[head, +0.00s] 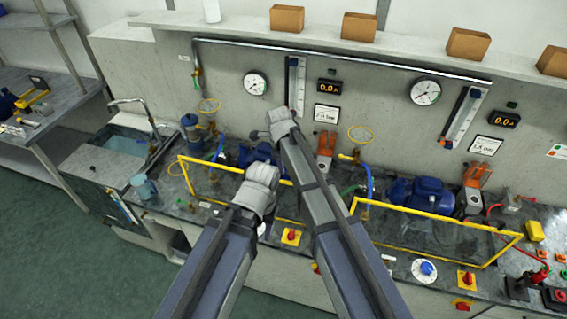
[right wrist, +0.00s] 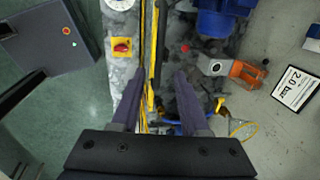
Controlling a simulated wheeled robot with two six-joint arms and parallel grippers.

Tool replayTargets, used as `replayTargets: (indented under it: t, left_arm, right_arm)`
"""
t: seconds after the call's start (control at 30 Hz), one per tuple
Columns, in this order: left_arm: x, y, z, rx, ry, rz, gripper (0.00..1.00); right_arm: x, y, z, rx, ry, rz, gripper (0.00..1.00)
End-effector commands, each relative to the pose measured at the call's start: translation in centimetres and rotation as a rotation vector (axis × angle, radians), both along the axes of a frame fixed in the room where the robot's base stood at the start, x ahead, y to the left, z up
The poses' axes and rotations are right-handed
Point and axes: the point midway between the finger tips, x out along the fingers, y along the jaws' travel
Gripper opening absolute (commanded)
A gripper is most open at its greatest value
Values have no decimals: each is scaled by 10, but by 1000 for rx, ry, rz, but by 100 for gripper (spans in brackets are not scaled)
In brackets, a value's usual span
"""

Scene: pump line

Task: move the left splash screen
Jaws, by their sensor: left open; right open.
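The left splash screen (head: 211,165) is a clear panel in a yellow frame, standing along the front of the left pump station. My left gripper (head: 262,178) is open and overlaps the right part of its top edge in the head view, hiding some of the frame. My right gripper (head: 281,122) is open, higher in the head view, in front of the back wall. In the right wrist view its spread fingers (right wrist: 158,98) have the yellow frame (right wrist: 152,88) between them in the picture, with nothing gripped. I cannot tell whether either gripper touches the frame.
A second yellow-framed screen (head: 435,212) stands at the right station before a blue pump (head: 419,194). A red knob on a yellow plate (head: 291,237) sits at the bench front. A sink (head: 105,152) is at the left. Gauges and a pipe run along the wall.

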Motion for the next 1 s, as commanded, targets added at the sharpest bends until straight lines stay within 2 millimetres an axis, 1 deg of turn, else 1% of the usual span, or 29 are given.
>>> replayTargets:
  t: [0.03,0.2,0.3,0.43,0.83,0.93,1.0]
  left_arm:
    - [0,0,13,0,0,-1,50]
    - [0,0,37,0,1,-1,50]
    - [0,0,48,0,2,5,50]
    - [-1,0,55,-1,1,12,50]
    - [-1,0,52,-1,1,15,50]
    - [-1,0,42,-1,1,14,50]
    - [0,0,30,0,1,13,50]
  right_arm:
    - [-2,0,13,0,0,0,45]
    - [-6,2,36,0,0,1,45]
    - [-8,3,48,0,0,1,45]
    - [-10,3,55,0,0,1,45]
    - [-12,3,52,-3,3,14,45]
    - [-24,-2,42,-19,16,96,45]
    - [-38,-7,29,-41,34,214,45]
